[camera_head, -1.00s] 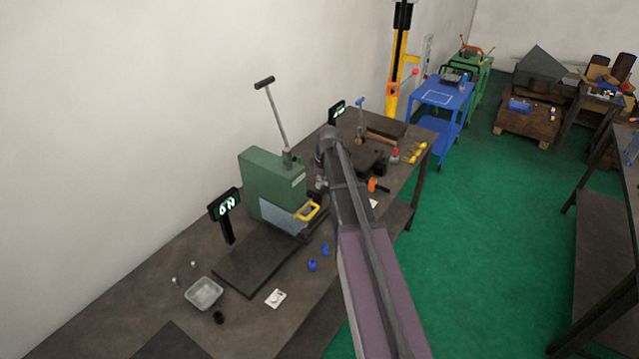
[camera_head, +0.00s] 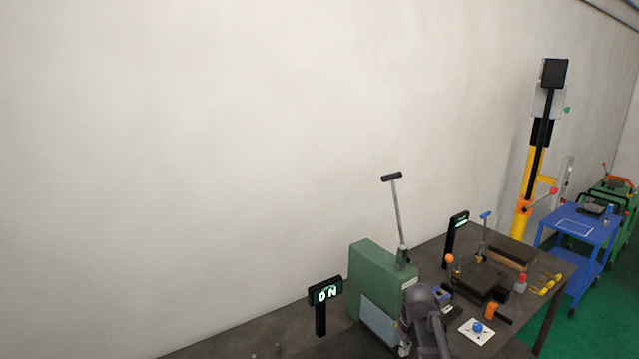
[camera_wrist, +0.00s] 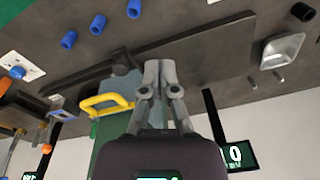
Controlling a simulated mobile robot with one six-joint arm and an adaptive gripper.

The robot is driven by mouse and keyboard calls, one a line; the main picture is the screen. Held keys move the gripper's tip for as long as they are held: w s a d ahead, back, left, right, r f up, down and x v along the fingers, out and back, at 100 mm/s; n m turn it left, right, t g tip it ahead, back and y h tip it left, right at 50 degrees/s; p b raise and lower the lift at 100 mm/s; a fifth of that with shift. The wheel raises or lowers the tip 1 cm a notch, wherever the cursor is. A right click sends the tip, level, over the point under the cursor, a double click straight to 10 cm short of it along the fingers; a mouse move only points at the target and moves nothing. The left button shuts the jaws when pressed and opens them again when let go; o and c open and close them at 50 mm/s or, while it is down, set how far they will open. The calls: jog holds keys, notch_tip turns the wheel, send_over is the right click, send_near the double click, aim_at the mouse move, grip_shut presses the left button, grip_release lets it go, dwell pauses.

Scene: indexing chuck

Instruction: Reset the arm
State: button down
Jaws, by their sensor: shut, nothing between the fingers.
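My gripper (camera_wrist: 159,66) shows in the wrist view with its two fingers together and nothing between them. It points toward the bench (camera_wrist: 205,80), in front of the green machine (camera_wrist: 106,150) with the yellow handle (camera_wrist: 106,103). In the head view my arm comes up at the bottom edge and covers part of the green machine (camera_head: 378,270). The fingers cannot be made out there.
The wrist view is upside down and shows blue pieces (camera_wrist: 97,24) and a metal tray (camera_wrist: 282,50) on the bench. In the head view an ON display (camera_head: 325,292) stands left of the machine. A blue cart (camera_head: 578,226) stands behind the bench.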

jog(key=s+a+f+m+b, duration=0.1)
jog(key=s+a+f+b, duration=0.2)
jog(key=s+f, duration=0.1)
jog(key=s+a+f+m+b, duration=0.2)
jog(key=s+a+f+b, duration=0.1)
jog(key=s, duration=0.4)
jog(key=shift+f+g+h, duration=0.3)
jog(key=shift+f+g, duration=0.05)
jog(key=shift+g, duration=0.05)
